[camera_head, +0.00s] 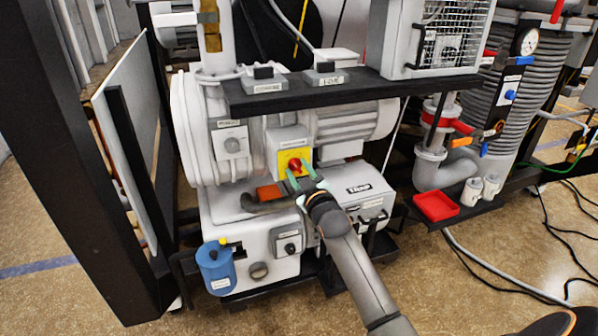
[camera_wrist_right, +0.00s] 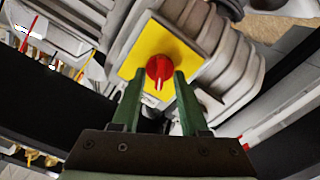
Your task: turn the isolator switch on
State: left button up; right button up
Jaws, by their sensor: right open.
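The isolator switch is a red rotary knob (camera_head: 295,166) on a yellow plate (camera_head: 284,158), mounted on the grey pump body. In the right wrist view the red knob (camera_wrist_right: 160,69) sits on the yellow plate (camera_wrist_right: 150,42), with a pale pointer mark on it. My right gripper (camera_head: 301,180) is open, its two green fingers just in front of the knob. In the wrist view the fingertips of the right gripper (camera_wrist_right: 159,78) are on either side of the knob's lower part; I cannot tell whether they touch it. My left gripper is not in view.
A black shelf (camera_head: 350,88) with two small switch boxes juts out above the knob. A grey dial box (camera_head: 231,140) is to its left. A blue canister (camera_head: 216,268) stands lower left, and a red tray (camera_head: 436,206) lies to the right. Black cables cross the floor at right.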

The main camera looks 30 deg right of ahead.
grip_shut()
dwell(0.3)
dwell(0.3)
